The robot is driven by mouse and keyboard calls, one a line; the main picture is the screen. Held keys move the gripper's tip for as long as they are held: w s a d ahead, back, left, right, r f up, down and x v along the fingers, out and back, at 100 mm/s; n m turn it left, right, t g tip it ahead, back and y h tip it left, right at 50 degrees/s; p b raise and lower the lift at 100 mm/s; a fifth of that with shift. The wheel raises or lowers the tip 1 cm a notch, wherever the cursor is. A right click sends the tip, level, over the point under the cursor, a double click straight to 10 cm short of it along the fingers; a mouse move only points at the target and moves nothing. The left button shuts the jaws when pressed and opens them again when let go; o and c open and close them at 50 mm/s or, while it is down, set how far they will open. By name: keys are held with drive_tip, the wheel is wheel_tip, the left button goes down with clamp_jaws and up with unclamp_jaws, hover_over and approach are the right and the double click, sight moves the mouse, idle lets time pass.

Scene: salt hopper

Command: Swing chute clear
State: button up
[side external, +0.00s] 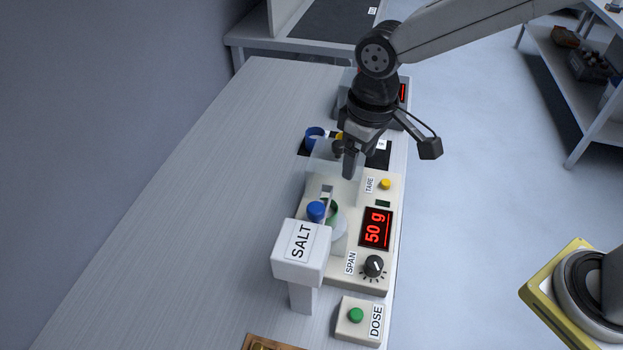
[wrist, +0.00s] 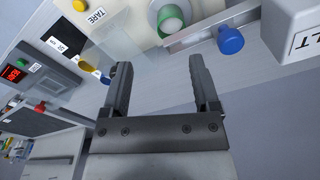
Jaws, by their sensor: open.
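The chute (side external: 327,192) is a grey arm running from the white SALT hopper (side external: 300,256), with a blue knob (side external: 316,211) on it. In the wrist view the chute (wrist: 190,38) passes beside a green-rimmed cup (wrist: 172,22), with the knob (wrist: 230,40) on its near side. The green cup (side external: 333,209) stands on the scale (side external: 342,275), which reads 50 g; the chute partly hides it. My gripper (wrist: 160,68) is open and empty. In the side view my gripper (side external: 349,172) is above the scale's far end, apart from the knob.
A clear panel (side external: 325,158) stands close to my gripper. Blue (side external: 315,138) and yellow cups stand on a dark mat beyond. A TARE button (side external: 385,184), SPAN dial (side external: 373,266) and DOSE box (side external: 358,322) are nearby. The left table is bare.

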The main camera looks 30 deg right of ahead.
wheel_tip(320, 180, up, 3)
drive_tip(key=n, duration=0.2)
hover_over(316, 207)
drive_tip(key=shift+s+g, duration=0.1)
drive_tip(key=shift+g, duration=0.3)
drive_tip(key=shift+f, duration=0.15)
drive_tip(key=shift+f, duration=3.85)
clamp_jaws()
drive_tip(key=shift+r, duration=0.1)
